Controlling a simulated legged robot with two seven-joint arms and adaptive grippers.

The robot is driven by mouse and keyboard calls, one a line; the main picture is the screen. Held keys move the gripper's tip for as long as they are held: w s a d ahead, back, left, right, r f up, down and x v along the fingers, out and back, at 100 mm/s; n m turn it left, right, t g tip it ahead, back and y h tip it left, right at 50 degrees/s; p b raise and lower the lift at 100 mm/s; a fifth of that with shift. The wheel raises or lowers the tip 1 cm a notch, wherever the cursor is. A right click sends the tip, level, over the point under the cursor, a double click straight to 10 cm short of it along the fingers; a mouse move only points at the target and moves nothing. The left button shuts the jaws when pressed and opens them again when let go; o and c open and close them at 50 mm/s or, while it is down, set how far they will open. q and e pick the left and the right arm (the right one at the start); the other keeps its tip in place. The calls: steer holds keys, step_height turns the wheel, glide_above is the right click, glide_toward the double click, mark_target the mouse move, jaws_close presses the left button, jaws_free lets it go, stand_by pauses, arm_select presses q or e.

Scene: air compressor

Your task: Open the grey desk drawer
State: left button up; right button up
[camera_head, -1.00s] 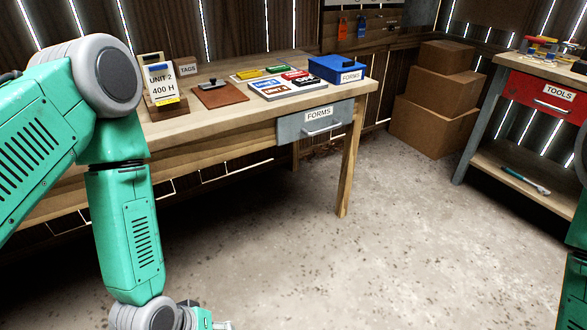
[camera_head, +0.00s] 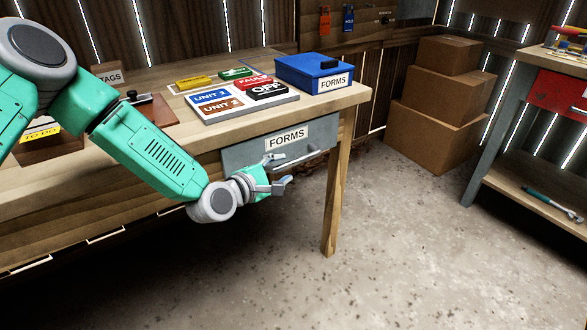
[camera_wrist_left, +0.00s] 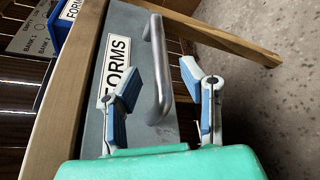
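The grey desk drawer (camera_head: 245,153), labelled FORMS, sits under the right end of the wooden desk (camera_head: 335,101) and looks closed. Its metal bar handle (camera_head: 305,157) is partly hidden by my left gripper (camera_head: 281,172) in the head view. In the left wrist view, the drawer front (camera_wrist_left: 118,28) and the handle (camera_wrist_left: 157,60) are close ahead. My left gripper (camera_wrist_left: 161,78) is open there, with one finger on each side of the handle bar in the picture. Neither finger clearly touches the bar. My right gripper is not in view.
A blue FORMS box (camera_head: 298,72), a sign board (camera_head: 262,103) and a brown clipboard (camera_head: 155,112) lie on the desk. Cardboard boxes (camera_head: 430,130) stand behind. A workbench (camera_head: 535,200) is at right. The floor in front is clear.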

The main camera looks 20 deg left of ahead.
mark_target(287, 167)
arm_select(q)
steer(key=b+x, duration=0.1)
steer(key=x, duration=0.3)
steer(key=shift+w+f, duration=0.25)
steer(key=shift+w+a+f, duration=0.1)
steer(key=shift+w+f, duration=0.05)
steer(key=shift+w, duration=0.4)
steer(key=shift+d, duration=0.25)
jaws_close()
